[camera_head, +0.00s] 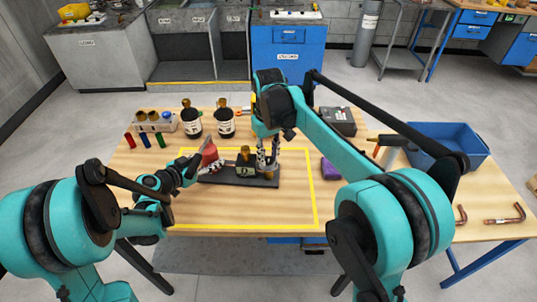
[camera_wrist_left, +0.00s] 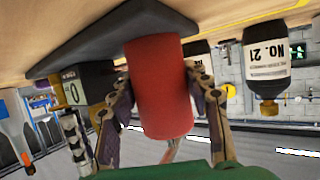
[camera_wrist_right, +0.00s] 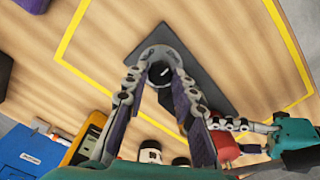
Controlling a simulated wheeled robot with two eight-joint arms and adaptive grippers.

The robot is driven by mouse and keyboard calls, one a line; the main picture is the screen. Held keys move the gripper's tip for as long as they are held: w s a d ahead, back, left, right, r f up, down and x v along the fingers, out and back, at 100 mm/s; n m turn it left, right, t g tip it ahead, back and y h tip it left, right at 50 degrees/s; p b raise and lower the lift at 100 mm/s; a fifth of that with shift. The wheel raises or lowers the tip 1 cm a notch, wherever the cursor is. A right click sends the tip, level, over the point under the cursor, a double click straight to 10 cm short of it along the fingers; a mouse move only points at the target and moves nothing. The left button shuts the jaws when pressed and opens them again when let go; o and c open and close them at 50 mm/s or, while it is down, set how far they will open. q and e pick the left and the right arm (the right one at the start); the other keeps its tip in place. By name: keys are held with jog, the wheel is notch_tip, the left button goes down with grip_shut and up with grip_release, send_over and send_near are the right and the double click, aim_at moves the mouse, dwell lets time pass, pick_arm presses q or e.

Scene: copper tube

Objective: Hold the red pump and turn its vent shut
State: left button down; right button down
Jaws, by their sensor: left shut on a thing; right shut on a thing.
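The red pump (camera_head: 208,153) stands on a dark base plate (camera_head: 214,180) inside the yellow outline on the table. My left gripper (camera_head: 212,164) is shut on it from the near side; in the left wrist view its fingers lie on both sides of the red body (camera_wrist_left: 160,85). My right gripper (camera_head: 268,164) points down over the right end of the plate. In the right wrist view its fingertips (camera_wrist_right: 160,78) close around a grey, round part with a dark centre (camera_wrist_right: 160,72). I cannot tell surely that this is the vent. A dark brass-topped unit (camera_head: 246,160) stands between the grippers.
Two dark bottles (camera_head: 192,120) (camera_head: 225,122) and a white rack (camera_head: 155,122) stand behind. A purple block (camera_head: 330,168), a dark case (camera_head: 337,121) and a blue bin (camera_head: 448,145) are to the right. The front of the outlined area is clear.

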aim_at(269, 159)
jog(key=shift+m, duration=0.6)
jog(key=c, duration=1.2)
grip_release()
notch_tip(269, 159, up, 12)
pick_arm(q)
jog(key=c, duration=0.6)
grip_release()
jog(key=shift+c, duration=0.2)
